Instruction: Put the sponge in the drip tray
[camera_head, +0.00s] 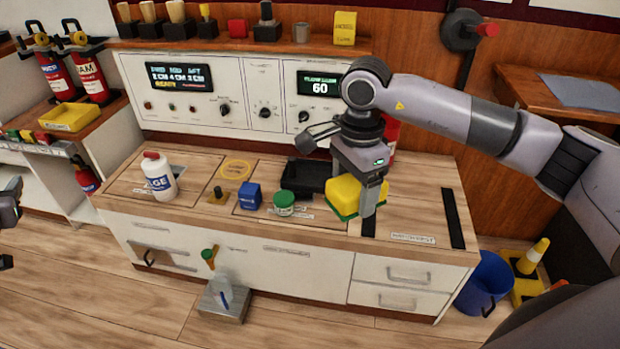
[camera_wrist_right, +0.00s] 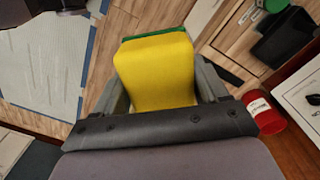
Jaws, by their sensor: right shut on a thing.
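The sponge (camera_head: 344,194), yellow with a green underside, is between the fingers of my right gripper (camera_head: 362,200) over the right part of the counter. In the right wrist view the sponge (camera_wrist_right: 155,72) fills the space between the fingers. My right gripper is shut on it. Whether the sponge touches the counter is hard to tell. A black tray (camera_head: 303,174), seemingly the drip tray, lies at the back of the counter, left of the sponge and partly behind my gripper. It also shows in the right wrist view (camera_wrist_right: 284,40). Part of my left gripper (camera_head: 8,207) shows at the left edge; its fingers are unclear.
A green-lidded jar (camera_head: 284,203), a blue box (camera_head: 250,195) and a yellow ring (camera_head: 236,168) stand left of the tray. A white bottle (camera_head: 159,176) is further left. A red object (camera_head: 391,132) stands behind my gripper. The counter's right end is mostly clear.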

